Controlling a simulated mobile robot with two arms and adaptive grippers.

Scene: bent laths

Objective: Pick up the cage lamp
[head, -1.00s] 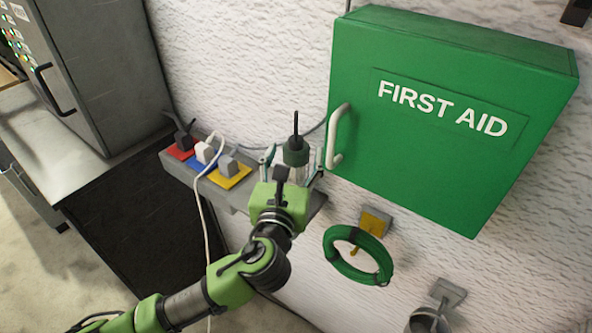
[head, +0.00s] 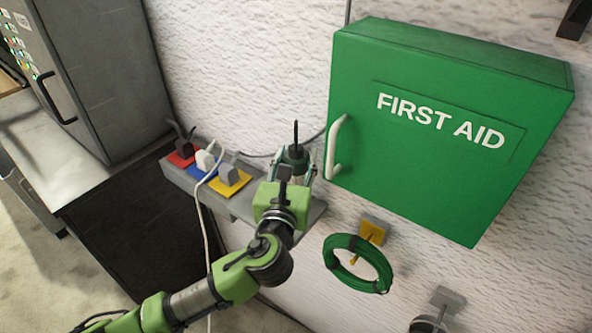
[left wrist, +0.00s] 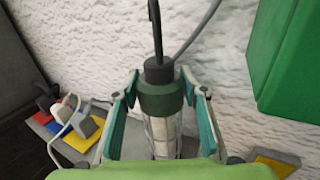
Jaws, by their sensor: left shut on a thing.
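The cage lamp (left wrist: 162,95) has a dark green collar, a black cable end on top and a pale caged body below. It stands upright between the two fingers of my left gripper (left wrist: 160,118) in the left wrist view. My left gripper is shut on the lamp. In the head view the lamp's green top (head: 295,155) shows just beyond the left gripper (head: 291,170), over the right part of the grey ledge. The lamp's lower end is hidden behind my gripper. My right gripper is not in view.
A green first aid cabinet (head: 440,130) with a white handle hangs close to the right of the lamp. Plugs sit on red, blue and yellow plates along the ledge (head: 240,207) to the left. A green cable coil (head: 358,263) hangs below. A dark cabinet stands at left.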

